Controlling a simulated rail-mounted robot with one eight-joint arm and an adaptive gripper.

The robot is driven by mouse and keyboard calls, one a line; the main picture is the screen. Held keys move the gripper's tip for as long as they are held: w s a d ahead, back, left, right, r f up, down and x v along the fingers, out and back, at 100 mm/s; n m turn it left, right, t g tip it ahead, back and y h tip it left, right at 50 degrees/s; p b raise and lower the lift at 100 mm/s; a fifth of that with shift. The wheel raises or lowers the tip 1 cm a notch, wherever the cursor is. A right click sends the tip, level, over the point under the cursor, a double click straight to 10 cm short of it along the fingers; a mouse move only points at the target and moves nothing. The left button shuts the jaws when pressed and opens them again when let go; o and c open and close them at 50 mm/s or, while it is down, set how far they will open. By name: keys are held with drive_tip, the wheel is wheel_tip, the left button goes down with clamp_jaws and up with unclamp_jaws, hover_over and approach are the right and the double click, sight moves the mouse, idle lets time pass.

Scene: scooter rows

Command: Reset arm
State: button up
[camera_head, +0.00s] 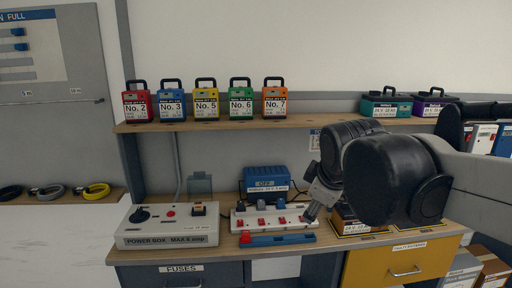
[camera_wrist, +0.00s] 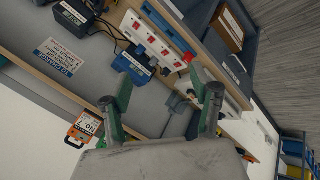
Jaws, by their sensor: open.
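My gripper (camera_head: 319,203) hangs over the workbench at the right end of the white power strip in the head view, with my dark arm joints to its right. In the wrist view my gripper (camera_wrist: 166,96) has its two greenish fingers spread apart with nothing between them. The white power strip (camera_head: 238,221) has red switches and also shows in the wrist view (camera_wrist: 140,33). A blue device marked OFF (camera_head: 266,179) stands behind the strip, and it shows in the wrist view too (camera_wrist: 133,66).
A power box (camera_head: 167,226) stands left of the strip. A shelf (camera_head: 220,125) above carries several numbered packs, including orange No. 7 (camera_head: 275,103), and teal (camera_head: 386,105) and purple (camera_head: 433,104) batteries. A yellow drawer (camera_head: 400,265) is below my arm. Cables lie at far left (camera_head: 52,191).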

drive_tip(key=s+d+f+m, duration=0.3)
drive_tip(key=s+f+m, duration=0.2)
drive_tip(key=s, duration=0.3)
drive_tip(key=s+d+f+m, duration=0.3)
drive_tip(key=s+f+m, duration=0.2)
drive_tip(key=s, duration=0.4)
drive_tip(key=shift+f+m, duration=0.25)
drive_tip(key=shift+m, duration=0.45)
drive_tip(key=shift+d, duration=0.1)
drive_tip(key=shift+c, duration=0.2)
